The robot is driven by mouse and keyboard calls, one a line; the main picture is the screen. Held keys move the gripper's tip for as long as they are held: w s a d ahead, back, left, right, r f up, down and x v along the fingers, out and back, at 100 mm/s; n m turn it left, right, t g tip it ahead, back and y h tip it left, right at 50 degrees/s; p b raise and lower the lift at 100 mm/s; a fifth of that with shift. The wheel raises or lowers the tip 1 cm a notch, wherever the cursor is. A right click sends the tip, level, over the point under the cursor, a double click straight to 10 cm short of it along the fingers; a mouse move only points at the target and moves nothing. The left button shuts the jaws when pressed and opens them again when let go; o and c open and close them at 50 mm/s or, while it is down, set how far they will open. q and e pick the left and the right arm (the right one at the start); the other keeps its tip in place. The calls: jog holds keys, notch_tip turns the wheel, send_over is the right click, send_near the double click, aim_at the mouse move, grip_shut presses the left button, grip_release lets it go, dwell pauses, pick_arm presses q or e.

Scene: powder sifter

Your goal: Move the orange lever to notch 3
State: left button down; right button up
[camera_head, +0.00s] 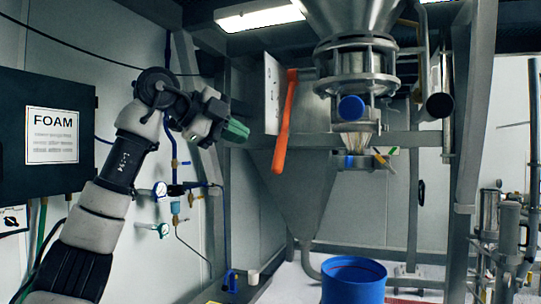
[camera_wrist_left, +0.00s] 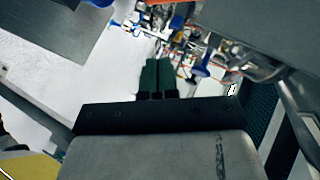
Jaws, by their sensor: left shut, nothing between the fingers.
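The orange lever (camera_head: 285,125) hangs nearly straight down in the head view, its lower end slightly to the left. Its top is beside a pale upright plate (camera_head: 271,85); notch marks are too small to read. My left gripper (camera_head: 237,131), with green fingers, is to the left of the lever, at about its mid-height in the picture, and looks apart from it. In the left wrist view the two fingers (camera_wrist_left: 158,76) are together with nothing between them. An orange piece shows at the top edge there; I cannot tell whether it is the lever. My right gripper is not in view.
A steel hopper with a sifter outlet (camera_head: 357,90) stands right of the lever. A blue drum (camera_head: 353,280) is below it. A black box marked FOAM (camera_head: 45,130) is on the left wall. Gauges and blue pipes (camera_head: 175,188) lie below my left arm.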

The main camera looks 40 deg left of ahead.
pick_arm(q)
jog(key=w+d+f+p, duration=0.1)
jog(key=w+f+p, duration=0.3)
jog(key=w, duration=0.5)
jog(key=shift+f, duration=0.4)
jog(key=shift+d, duration=0.15)
